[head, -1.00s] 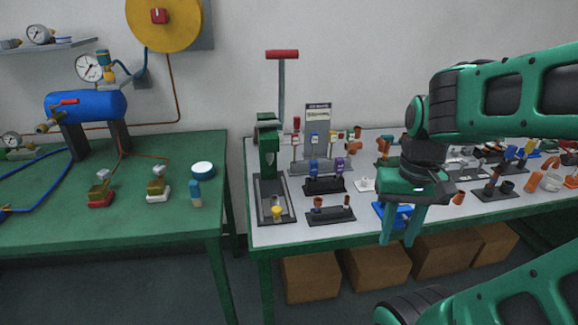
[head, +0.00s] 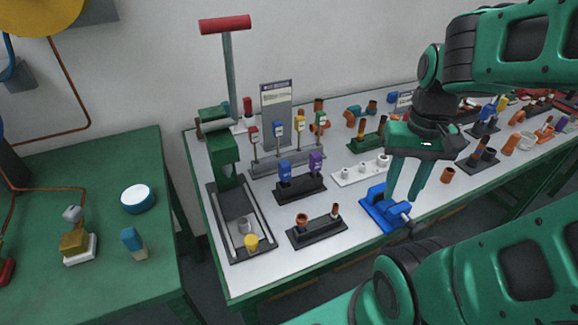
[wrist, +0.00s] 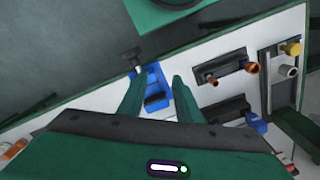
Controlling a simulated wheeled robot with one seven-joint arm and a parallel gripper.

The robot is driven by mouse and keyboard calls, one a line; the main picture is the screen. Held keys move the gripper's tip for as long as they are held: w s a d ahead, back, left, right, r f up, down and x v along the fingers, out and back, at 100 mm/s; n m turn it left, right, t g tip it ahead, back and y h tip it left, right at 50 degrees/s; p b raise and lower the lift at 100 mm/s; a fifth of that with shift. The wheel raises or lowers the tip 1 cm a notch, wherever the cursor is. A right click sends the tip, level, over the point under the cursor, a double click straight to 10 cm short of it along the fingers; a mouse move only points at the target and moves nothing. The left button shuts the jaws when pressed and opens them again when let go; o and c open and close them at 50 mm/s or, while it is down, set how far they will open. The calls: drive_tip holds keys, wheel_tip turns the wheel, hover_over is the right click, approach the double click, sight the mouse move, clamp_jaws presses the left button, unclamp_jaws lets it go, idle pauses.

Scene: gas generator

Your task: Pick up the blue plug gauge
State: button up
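In the wrist view a blue piece (wrist: 256,122), likely the same gauge, shows at the lower right by a dark holder. My gripper (head: 403,195) is open and empty, fingers pointing down, to the right of that holder. It is above or near a blue vise (head: 374,209); the vise also shows between and beyond the fingers in the wrist view (wrist: 152,78).
A black block (head: 318,231) with copper-coloured pieces stands in front of the holder. A press (head: 222,155) with a red handle stands at the left end. Behind the holder is a rack of small coloured tools (head: 290,160). A white block (head: 360,172) lies to the right.

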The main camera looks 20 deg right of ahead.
drive_tip(key=o, duration=0.3)
drive_tip(key=shift+s+r, duration=0.3)
wheel_tip(320, 180, up, 3)
drive_tip(key=m, duration=1.1)
hover_over(285, 163)
drive_tip(key=shift+s+d+r, duration=0.1)
drive_tip(key=shift+s+r, duration=0.05)
drive_tip(key=shift+f+m, duration=0.25)
drive_tip(key=shift+m, duration=0.05)
drive_tip(key=f, duration=1)
drive_tip(key=shift+w+f, duration=0.1)
drive_tip(key=shift+w, duration=0.1)
